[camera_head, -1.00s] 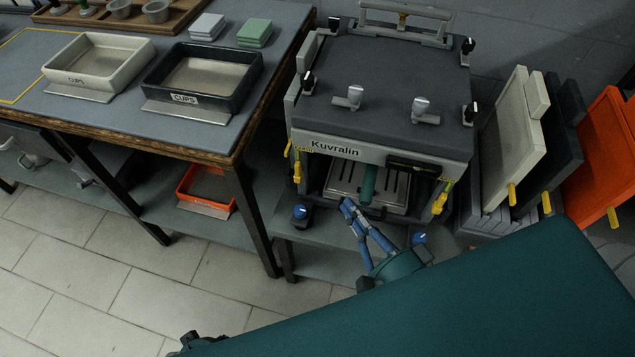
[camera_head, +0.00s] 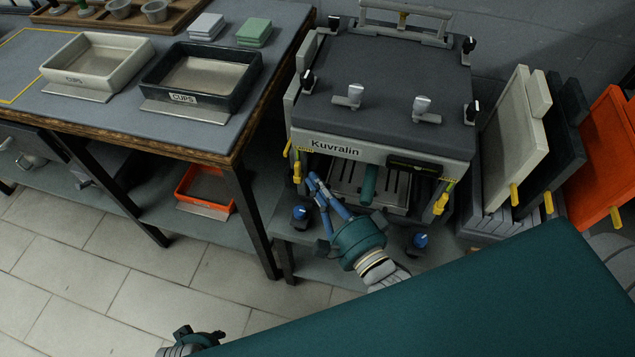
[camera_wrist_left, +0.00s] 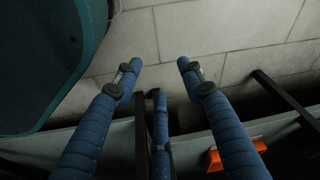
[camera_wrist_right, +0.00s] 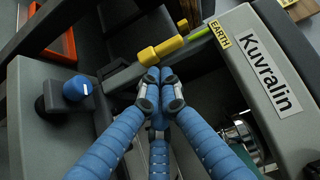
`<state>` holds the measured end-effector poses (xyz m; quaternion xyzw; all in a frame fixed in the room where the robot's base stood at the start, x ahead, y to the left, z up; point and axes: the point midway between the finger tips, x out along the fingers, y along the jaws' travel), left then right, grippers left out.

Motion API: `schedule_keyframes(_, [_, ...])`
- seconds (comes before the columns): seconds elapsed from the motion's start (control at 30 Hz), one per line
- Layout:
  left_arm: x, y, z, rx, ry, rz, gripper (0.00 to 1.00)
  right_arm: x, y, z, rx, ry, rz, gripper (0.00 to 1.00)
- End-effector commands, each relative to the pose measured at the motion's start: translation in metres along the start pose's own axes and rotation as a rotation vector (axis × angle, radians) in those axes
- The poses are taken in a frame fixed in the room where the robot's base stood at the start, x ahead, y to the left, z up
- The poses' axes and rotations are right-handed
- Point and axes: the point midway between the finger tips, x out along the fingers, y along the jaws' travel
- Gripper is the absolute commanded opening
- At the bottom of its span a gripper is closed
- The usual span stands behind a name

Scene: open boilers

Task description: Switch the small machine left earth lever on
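The small machine labelled Kuvralin (camera_head: 385,85) stands on a low bench. Its left earth lever (camera_head: 297,170), with a yellow handle, hangs at the front left corner. In the right wrist view the lever (camera_wrist_right: 160,50) shows beside a yellow EARTH label, its handle lying just beyond my fingertips. My right gripper (camera_head: 312,178) is in front of that corner; its blue fingertips (camera_wrist_right: 158,78) are together, with nothing seen between them. I cannot tell whether they touch the handle. My left gripper (camera_wrist_left: 159,62) is open and empty above the floor, away from the machine.
Blue-topped knobs stand at the machine's lower left (camera_head: 301,212) and lower right (camera_head: 420,240). A second yellow-green lever (camera_head: 441,200) is at its front right. A table with trays (camera_head: 200,80) is to the left; an orange tray (camera_head: 205,188) sits below. Upright panels (camera_head: 517,135) stand right.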

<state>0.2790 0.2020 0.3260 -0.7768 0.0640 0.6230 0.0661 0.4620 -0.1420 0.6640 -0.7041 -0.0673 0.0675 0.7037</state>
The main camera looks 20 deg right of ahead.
Motion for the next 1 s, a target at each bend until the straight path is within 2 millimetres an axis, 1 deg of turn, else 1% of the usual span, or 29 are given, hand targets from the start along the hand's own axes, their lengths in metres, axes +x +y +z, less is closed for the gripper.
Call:
schedule_keyframes(0.1, [0.002,0.000,0.002,0.000,-0.005,0.000,0.40,0.000,0.002,0.001,0.008,-0.001,-0.007,0.00])
schedule_keyframes(0.13, [-0.003,0.000,0.000,0.000,-0.001,0.000,0.40,0.001,0.003,0.001,0.013,-0.002,-0.012,0.00])
schedule_keyframes(0.27, [-0.026,-0.001,-0.016,-0.003,0.021,-0.002,0.40,0.002,0.007,0.003,0.047,-0.003,-0.047,0.00])
schedule_keyframes(0.4, [-0.055,-0.003,-0.030,-0.005,0.039,-0.004,0.40,0.004,0.010,0.004,0.093,-0.002,-0.093,0.00])
schedule_keyframes(0.53, [-0.084,-0.004,-0.038,-0.008,0.055,-0.007,0.40,0.006,0.012,0.006,0.131,-0.002,-0.133,0.00])
schedule_keyframes(0.7, [-0.117,-0.006,-0.043,-0.010,0.069,-0.010,0.40,0.008,0.013,0.008,0.172,-0.002,-0.172,0.00])
schedule_keyframes(0.83, [-0.131,-0.006,-0.044,-0.011,0.075,-0.012,0.40,0.008,0.012,0.008,0.187,-0.001,-0.188,0.00])
schedule_keyframes(1.0, [-0.135,-0.007,-0.043,-0.011,0.074,-0.012,0.40,0.008,0.011,0.008,0.191,0.000,-0.192,0.00])
